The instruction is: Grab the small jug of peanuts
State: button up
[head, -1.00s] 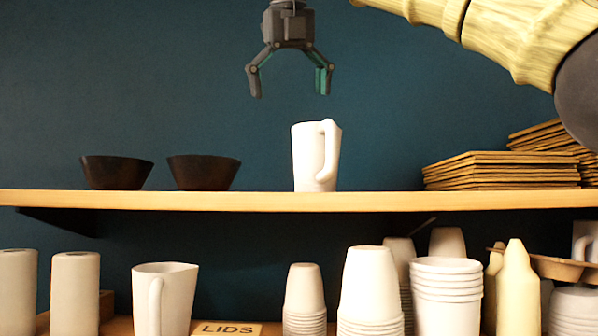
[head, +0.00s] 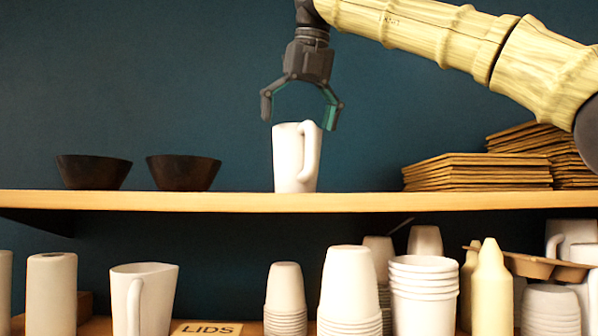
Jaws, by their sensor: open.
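A small white jug (head: 288,160) with its handle toward the right stands upright on the wooden shelf (head: 240,201). Its contents cannot be seen from this low angle. My gripper (head: 300,124) points down just above the jug, with its fingers spread open to either side of the jug's rim. Nothing is held between them. Another white jug (head: 153,300) stands on the lower level at the left; its contents are also hidden.
Two dark bowls (head: 93,172) (head: 184,173) sit left of the jug. A stack of brown trays (head: 475,173) lies to its right. Stacked cups (head: 423,293), bottles (head: 491,290) and a LIDS sign (head: 208,329) fill the lower level. The shelf beside the jug is clear.

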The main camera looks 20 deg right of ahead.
aim_at(297, 145)
jog(key=p+x, duration=0.1)
jog(key=x, duration=0.1)
jog(key=p+x, duration=0.1)
jog(key=x, duration=0.1)
jog(key=shift+d+r, duration=0.1)
jog(key=shift+d, duration=0.3)
jog(key=shift+w+f+p, duration=0.2)
jog(key=shift+f+p, duration=0.1)
jog(key=shift+f, duration=0.05)
jog(key=shift+a+f, duration=0.2)
jog(key=shift+a, duration=0.05)
jog(key=shift+c, duration=0.2)
jog(key=shift+d, duration=0.1)
jog(key=c, duration=1.6)
jog(key=shift+r, duration=0.15)
